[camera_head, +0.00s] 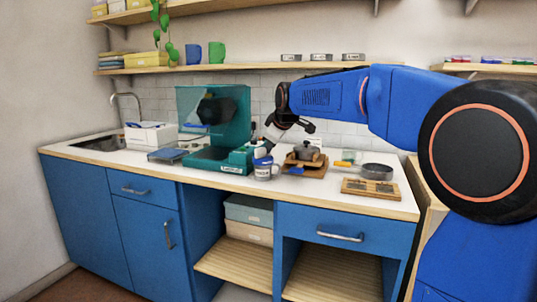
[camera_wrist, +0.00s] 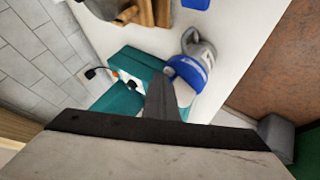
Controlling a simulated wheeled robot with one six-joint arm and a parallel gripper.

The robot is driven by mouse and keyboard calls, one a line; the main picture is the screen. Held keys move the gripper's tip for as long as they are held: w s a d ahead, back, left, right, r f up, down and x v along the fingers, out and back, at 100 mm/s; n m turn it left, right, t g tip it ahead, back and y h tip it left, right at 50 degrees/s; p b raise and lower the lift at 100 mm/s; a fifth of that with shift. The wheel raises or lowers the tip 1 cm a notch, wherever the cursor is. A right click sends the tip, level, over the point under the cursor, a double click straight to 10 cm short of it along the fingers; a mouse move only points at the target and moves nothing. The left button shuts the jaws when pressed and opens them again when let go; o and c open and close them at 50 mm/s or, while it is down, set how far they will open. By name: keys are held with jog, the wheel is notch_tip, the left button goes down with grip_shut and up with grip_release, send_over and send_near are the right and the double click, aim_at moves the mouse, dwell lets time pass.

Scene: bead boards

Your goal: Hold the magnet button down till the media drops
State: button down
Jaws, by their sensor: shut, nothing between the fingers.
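A teal machine (camera_head: 215,130) with a clear hood and a dark part inside stands on the counter; its teal base also shows in the wrist view (camera_wrist: 138,63). Small orange and white details (camera_wrist: 115,73) sit on the teal base near a black plug; I cannot tell which part is the magnet button. My gripper (camera_head: 262,150) is shut and empty, pointing down at the right end of the base. Its dark fingers (camera_wrist: 163,100) overlap the base in the wrist view, and contact is unclear. No media is clearly visible.
Right of the cup, a wooden stand (camera_head: 318,172) holds a dark pot-like object. A round grey dish (camera_head: 377,171) and a wooden board (camera_head: 371,189) lie farther right. A white box (camera_head: 150,135) and the sink (camera_head: 95,143) are at left. Shelves hang above.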

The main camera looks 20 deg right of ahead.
aim_at(270, 157)
jog(key=shift+r, duration=0.15)
dwell(0.4)
jog(key=shift+r, duration=0.7)
jog(key=shift+r, duration=2.5)
jog(key=s+d+f+m+g, duration=0.1)
jog(key=s+f+m, duration=0.2)
jog(key=s+f, duration=0.7)
jog(key=s+d+f+m+g, duration=0.2)
jog(key=s+f, duration=0.8)
jog(key=s, duration=1.2)
jog(key=s+d+f+m+g+h, duration=0.1)
jog(key=s+f+m, duration=0.4)
jog(key=s+f, duration=0.5)
jog(key=s, duration=0.6)
jog(key=shift+d+f, duration=0.25)
jog(key=shift+f, duration=0.15)
